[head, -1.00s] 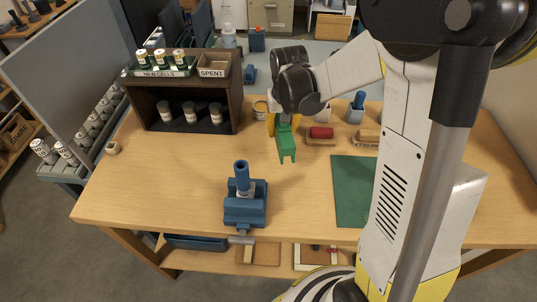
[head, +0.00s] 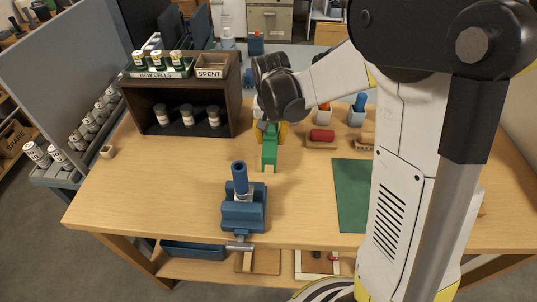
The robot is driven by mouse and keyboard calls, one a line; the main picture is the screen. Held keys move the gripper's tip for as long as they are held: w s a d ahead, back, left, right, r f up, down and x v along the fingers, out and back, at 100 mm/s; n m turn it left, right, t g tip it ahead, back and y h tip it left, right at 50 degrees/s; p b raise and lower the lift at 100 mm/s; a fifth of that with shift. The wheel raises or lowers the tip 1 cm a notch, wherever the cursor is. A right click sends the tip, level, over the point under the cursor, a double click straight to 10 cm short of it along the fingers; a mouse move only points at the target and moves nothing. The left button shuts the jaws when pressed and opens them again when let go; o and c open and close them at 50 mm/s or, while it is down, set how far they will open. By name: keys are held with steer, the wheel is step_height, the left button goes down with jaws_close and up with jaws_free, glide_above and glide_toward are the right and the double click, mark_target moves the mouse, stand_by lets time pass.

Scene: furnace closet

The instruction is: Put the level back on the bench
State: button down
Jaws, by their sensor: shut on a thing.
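My gripper (head: 271,132) is shut on the level (head: 270,155), a green body with a notched lower end. The level hangs upright, just behind the blue vise in the head view. Whether its lower end touches the bench is hard to tell. The gripper's fingers hide the upper part of the level. The wooden bench (head: 155,205) spreads beneath, with bare wood around the level.
A blue vise (head: 244,213) with a blue tube (head: 240,177) upright in it stands at the front. A green mat (head: 352,195) lies to the right. A dark shelf (head: 230,105) with cells and a spent tray (head: 211,67) stands at back left. A red-topped block (head: 321,138) is at right.

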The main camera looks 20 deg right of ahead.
steer(key=shift+s+a+f, duration=0.3)
steer(key=shift+a+f, duration=0.15)
steer(key=shift+a, duration=0.05)
step_height(320, 180, down, 4)
steer(key=shift+r+b, duration=0.1)
steer(key=shift+b, duration=1.05)
steer(key=c, duration=1.4)
jaws_free()
steer(key=o, duration=0.4)
steer(key=shift+c, duration=0.2)
